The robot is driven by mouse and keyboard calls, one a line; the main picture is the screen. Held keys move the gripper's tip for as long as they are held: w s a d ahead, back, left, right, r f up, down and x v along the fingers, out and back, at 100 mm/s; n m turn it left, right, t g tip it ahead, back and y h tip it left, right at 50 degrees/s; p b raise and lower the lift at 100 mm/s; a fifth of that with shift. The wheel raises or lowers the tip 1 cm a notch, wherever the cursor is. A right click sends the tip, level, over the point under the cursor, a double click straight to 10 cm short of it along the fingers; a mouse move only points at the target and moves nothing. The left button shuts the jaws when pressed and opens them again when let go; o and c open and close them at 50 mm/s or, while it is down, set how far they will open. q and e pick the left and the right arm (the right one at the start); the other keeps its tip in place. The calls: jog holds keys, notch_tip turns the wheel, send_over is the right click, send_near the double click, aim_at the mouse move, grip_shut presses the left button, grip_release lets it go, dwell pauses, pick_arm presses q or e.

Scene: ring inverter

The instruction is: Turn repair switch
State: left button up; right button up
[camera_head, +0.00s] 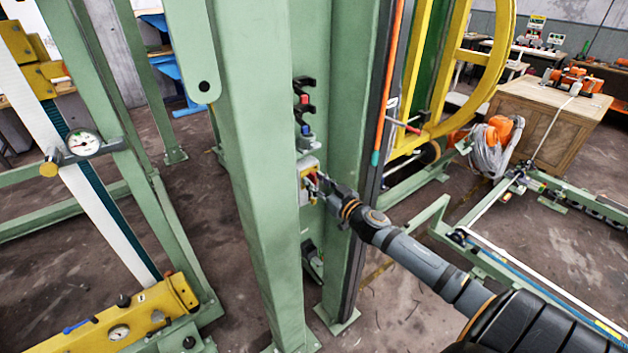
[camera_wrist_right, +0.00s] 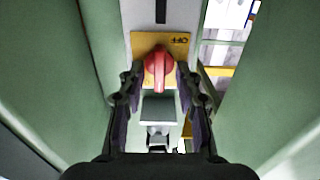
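The repair switch is a red rotary knob (camera_wrist_right: 159,68) on a yellow plate (camera_wrist_right: 178,42) with "OFF" lettering, which looks upside down in the right wrist view. Its handle points down in that picture. In the head view the yellow-and-grey switch box (camera_head: 307,172) sits between two green posts. My right gripper (camera_head: 322,184) reaches it from the right. In the wrist view the fingers of the right gripper (camera_wrist_right: 160,80) stand open on either side of the knob, with a small gap visible at each side. My left gripper is not in view.
Green posts (camera_head: 258,200) stand close on both sides of the switch. Black holders with red and blue buttons (camera_head: 304,100) sit above it. A yellow wheel guard (camera_head: 490,70) and a wooden cabinet (camera_head: 550,115) are at the right. A gauge (camera_head: 84,143) is at the left.

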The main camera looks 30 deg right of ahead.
jog(key=shift+c, duration=2.9)
grip_shut()
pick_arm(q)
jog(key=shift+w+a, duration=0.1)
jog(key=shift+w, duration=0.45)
